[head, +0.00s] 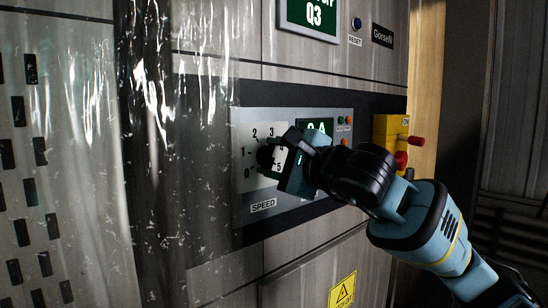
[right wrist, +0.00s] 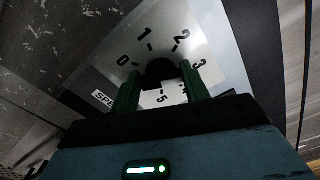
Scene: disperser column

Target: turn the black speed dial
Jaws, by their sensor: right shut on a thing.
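The black speed dial (head: 265,156) sits on a white scale plate (head: 244,134) numbered 0 to 5, above a "SPEED" label (head: 263,206). My right gripper (head: 274,157) reaches it from the right and is shut on it. In the right wrist view the two green fingers of my right gripper (right wrist: 160,82) stand on either side of the dial (right wrist: 160,69). The gripper hides part of the scale and the dial's pointer, so I cannot tell which number it points to. My left gripper is not in view.
A small green display (head: 318,127) is partly hidden behind my right gripper. A yellow box with red knobs (head: 390,128) is right of the panel. Clear plastic strips (head: 150,120) hang on the left. A yellow warning sign (head: 342,291) is below.

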